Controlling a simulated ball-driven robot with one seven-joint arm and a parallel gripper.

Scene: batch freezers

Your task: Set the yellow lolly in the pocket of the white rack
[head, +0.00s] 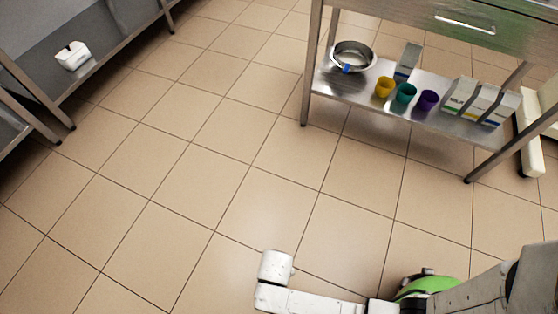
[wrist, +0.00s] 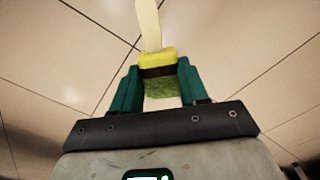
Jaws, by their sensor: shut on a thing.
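In the wrist view my gripper (wrist: 158,72) has its two teal fingers shut on the yellow lolly (wrist: 156,57). The lolly shows a yellow part, a dark band and a green part, with its pale stick pointing to the top of the picture, away from my palm. Only floor tiles show behind it. In the head view my gripper and the lolly are not seen. A small white thing with a dark top opening (head: 72,55) sits on the low shelf at the upper left. It may be the white rack, but it is too small to tell.
A steel table (head: 470,27) stands at the upper right. Its lower shelf (head: 352,88) holds a metal bowl (head: 353,55), yellow (head: 385,87), teal (head: 405,93) and purple (head: 427,100) cups, and several cartons (head: 480,101). The tiled floor (head: 190,160) between is clear.

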